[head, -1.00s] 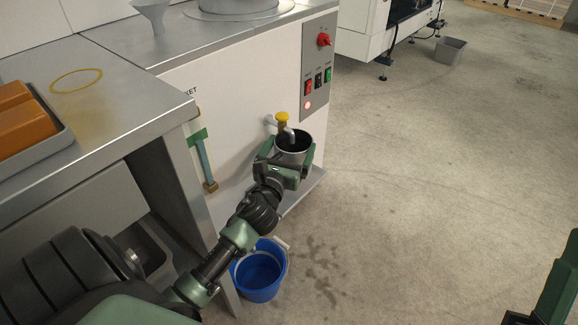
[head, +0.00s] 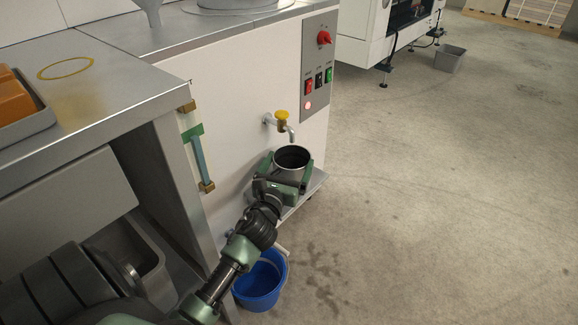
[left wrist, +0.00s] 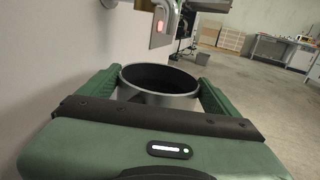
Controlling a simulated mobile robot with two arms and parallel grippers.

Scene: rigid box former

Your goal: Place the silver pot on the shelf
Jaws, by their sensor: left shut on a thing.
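The silver pot (head: 292,158) is a round, open-topped metal vessel with a dark inside. It is upright in front of the white machine, just below and in front of the yellow-handled tap (head: 283,117). My left gripper (head: 289,176) is shut on the pot, with one green finger on each side. In the left wrist view the pot (left wrist: 160,82) sits between the two fingers (left wrist: 157,92). A low metal shelf (head: 307,190) juts from the machine's base below the pot; whether the pot touches it cannot be told. My right gripper is not in view.
A blue bucket (head: 262,285) stands on the floor below my left arm. A steel table (head: 120,95) with a grey tray (head: 30,130) of orange blocks is at left. A control panel (head: 317,70) is on the machine.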

